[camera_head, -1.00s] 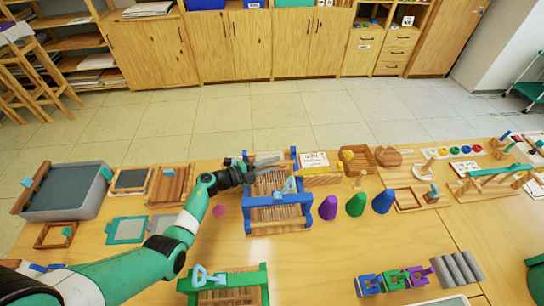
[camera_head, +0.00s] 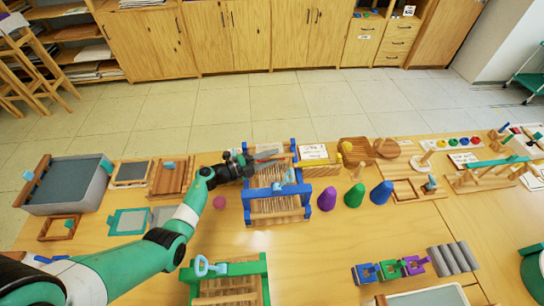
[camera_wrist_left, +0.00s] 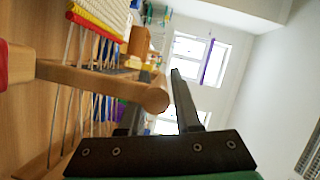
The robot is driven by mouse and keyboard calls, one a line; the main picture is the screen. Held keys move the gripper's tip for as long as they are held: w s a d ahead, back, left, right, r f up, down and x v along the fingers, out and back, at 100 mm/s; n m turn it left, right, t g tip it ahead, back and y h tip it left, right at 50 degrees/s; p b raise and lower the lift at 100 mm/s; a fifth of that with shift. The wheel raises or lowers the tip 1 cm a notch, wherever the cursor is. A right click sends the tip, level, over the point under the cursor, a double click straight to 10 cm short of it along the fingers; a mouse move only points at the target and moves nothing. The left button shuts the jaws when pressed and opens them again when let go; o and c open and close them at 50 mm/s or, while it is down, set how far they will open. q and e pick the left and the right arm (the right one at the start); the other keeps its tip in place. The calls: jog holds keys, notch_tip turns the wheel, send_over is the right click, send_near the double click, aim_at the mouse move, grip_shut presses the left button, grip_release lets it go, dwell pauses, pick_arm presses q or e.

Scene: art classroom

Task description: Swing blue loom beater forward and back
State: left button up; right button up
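The blue-framed loom (camera_head: 247,207) stands upright on the wooden table in the head view, with pale warp threads. Its blue beater bar (camera_head: 268,192) crosses the middle and carries a light-blue loop handle (camera_head: 284,178). My left gripper (camera_head: 263,158) is at the loom's far left corner, apart from the beater handle. In the left wrist view, the two dark fingers of my left gripper (camera_wrist_left: 158,112) stand apart. A round-ended wooden rod (camera_wrist_left: 110,80) reaches toward the gap, with threads behind it; contact is unclear. My right gripper is not in view.
A green-framed loom (camera_head: 262,268) stands nearer the front. Purple, green and blue cones (camera_head: 327,199) stand right of the blue loom, and a pink ball (camera_head: 219,202) lies to its left. A grey bin (camera_head: 65,190) sits far left.

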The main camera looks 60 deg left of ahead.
pick_arm(q)
jog(key=s+r+p, duration=0.1)
jog(key=s+p, duration=0.3)
jog(key=s, duration=0.7)
jog(key=shift+a+r, duration=0.15)
jog(key=shift+a, duration=0.3)
